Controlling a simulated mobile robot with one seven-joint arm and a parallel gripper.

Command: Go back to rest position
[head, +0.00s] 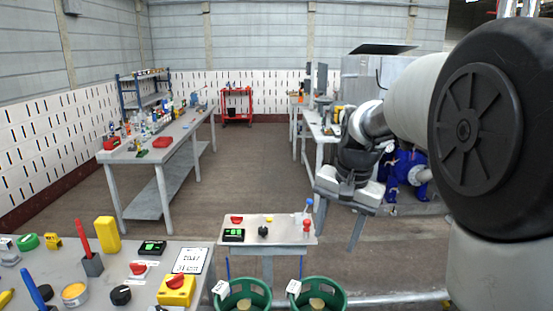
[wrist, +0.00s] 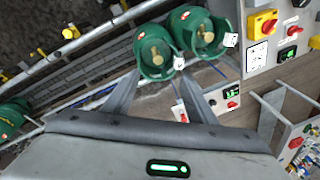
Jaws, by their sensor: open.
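My gripper (head: 337,238) hangs at the right of centre in the head view, beside the small control table. Its two fingers point down and stand apart with nothing between them. In the wrist view my gripper (wrist: 160,76) also shows two spread fingers. Two green cylinders with brass-coloured valves stand at the bottom of the head view, a left one (head: 232,303) and a right one (head: 330,303). They also show past the fingertips in the wrist view (wrist: 155,72), clear of the jaws. Their lower parts are cut off in the head view.
A control table (head: 285,228) with buttons and a small display stands behind the cylinders. A grey bench (head: 120,290) with switches and a yellow box fills the lower left. A long workbench (head: 182,140) stands further left. The middle floor (head: 255,165) is clear.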

